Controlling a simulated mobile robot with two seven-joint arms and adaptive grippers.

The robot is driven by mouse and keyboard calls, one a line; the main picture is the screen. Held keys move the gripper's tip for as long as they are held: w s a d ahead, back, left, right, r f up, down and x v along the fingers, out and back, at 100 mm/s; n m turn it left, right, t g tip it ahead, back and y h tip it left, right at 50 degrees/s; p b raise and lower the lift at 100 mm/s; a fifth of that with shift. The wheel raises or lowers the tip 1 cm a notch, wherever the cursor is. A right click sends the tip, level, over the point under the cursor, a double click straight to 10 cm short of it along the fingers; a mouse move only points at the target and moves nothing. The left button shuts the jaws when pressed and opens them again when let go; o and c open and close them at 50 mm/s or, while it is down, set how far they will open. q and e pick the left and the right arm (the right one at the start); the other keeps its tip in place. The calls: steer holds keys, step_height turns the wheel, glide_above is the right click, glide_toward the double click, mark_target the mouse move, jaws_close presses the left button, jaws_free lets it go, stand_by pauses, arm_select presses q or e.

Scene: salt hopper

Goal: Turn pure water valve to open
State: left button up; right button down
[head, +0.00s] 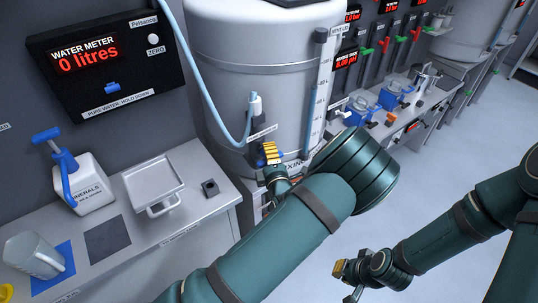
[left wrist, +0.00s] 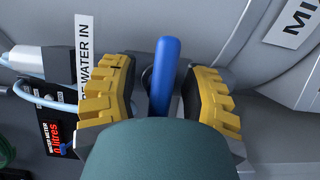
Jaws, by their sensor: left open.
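The blue valve handle (left wrist: 165,75) shows in the left wrist view, upright below the tank's wall. A label ending in "E WATER IN" (left wrist: 85,50) is beside it, partly hidden by a finger. My left gripper (left wrist: 162,90) is open, with a yellow-padded finger on each side of the handle. Gaps show between the handle and both pads. In the head view my left gripper (head: 270,153) is at the lower front of the large grey tank (head: 262,75), and it hides most of the valve. My right gripper (head: 342,270) is low over the floor, its opening unclear.
The water meter (head: 105,62) on the left wall reads 0 litres. A counter (head: 190,200) holds a minerals bottle (head: 85,185), a square tray (head: 152,180) and a clear jug (head: 33,257). A pale blue hose (head: 195,75) runs to the tank. Floor at right is clear.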

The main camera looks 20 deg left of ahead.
arm_select(q)
jaws_close()
steer(key=shift+f+n, duration=0.1)
steer(key=shift+n, duration=0.2)
steer(key=n+y+b, duration=0.1)
steer(key=n+y, duration=0.1)
steer(key=n, duration=0.5)
steer(key=n+g+y+b, duration=0.1)
steer(key=n+y+b, duration=0.1)
steer(key=n, duration=0.5)
steer(key=n+y+b, duration=0.1)
steer(key=n+y, duration=0.3)
steer(key=n, duration=0.2)
steer(key=shift+s+a+r+n+b, duration=0.15)
steer(key=shift+s+r+n+b, duration=0.1)
steer(key=shift+n+b, duration=0.15)
steer(key=shift+n+g+y, duration=0.4)
steer(key=shift+g, duration=0.1)
jaws_free()
steer(key=shift+r, duration=0.15)
